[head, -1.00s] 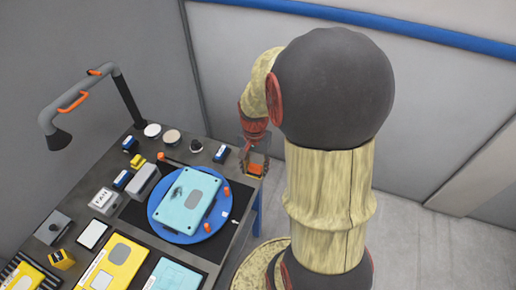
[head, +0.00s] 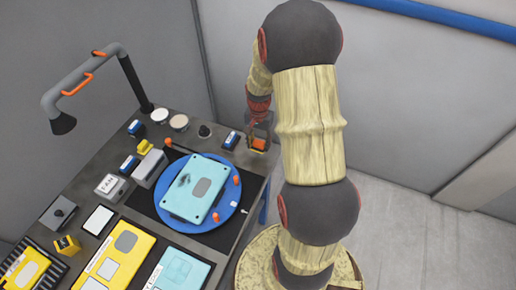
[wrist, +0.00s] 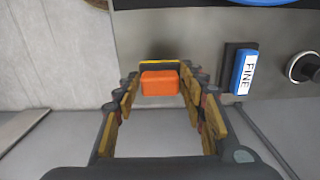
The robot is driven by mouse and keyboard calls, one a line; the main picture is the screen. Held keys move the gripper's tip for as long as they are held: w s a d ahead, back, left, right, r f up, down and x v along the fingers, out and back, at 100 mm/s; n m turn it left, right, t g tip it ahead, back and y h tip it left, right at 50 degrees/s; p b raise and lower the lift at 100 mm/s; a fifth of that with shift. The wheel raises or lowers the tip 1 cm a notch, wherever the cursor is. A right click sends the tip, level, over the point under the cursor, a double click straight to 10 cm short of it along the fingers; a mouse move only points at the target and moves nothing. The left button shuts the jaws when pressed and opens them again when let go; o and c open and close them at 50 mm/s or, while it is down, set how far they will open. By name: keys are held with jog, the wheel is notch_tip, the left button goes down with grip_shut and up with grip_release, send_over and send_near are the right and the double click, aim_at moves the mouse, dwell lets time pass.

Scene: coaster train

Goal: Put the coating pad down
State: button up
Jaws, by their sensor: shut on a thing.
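The coating pad appears to be the orange block (head: 259,144) between the fingers of my gripper (head: 257,147). In the wrist view my gripper (wrist: 160,88) is shut on the orange block (wrist: 160,84), which sits between the fingertips. The pad is over the back right corner of the dark workbench (head: 248,184), close to its edge. I cannot tell whether it touches the surface.
A blue block marked FINE (wrist: 246,72) lies beside the gripper, and a dark round knob (wrist: 303,67) is farther right. A blue turntable (head: 163,201) carries a light-blue panel (head: 194,187). Open floor (wrist: 45,140) lies beyond the bench edge.

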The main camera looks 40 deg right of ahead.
aim_at(258, 148)
jog(key=shift+w+d+f, duration=0.25)
jog(key=shift+w+f, duration=0.25)
jog(key=shift+f, duration=0.2)
jog(key=shift+f+b, duration=0.4)
jog(key=shift+f, duration=1.05)
jog(key=shift+f, duration=0.15)
jog(key=o, duration=1.1)
jog(key=shift+c, duration=0.2)
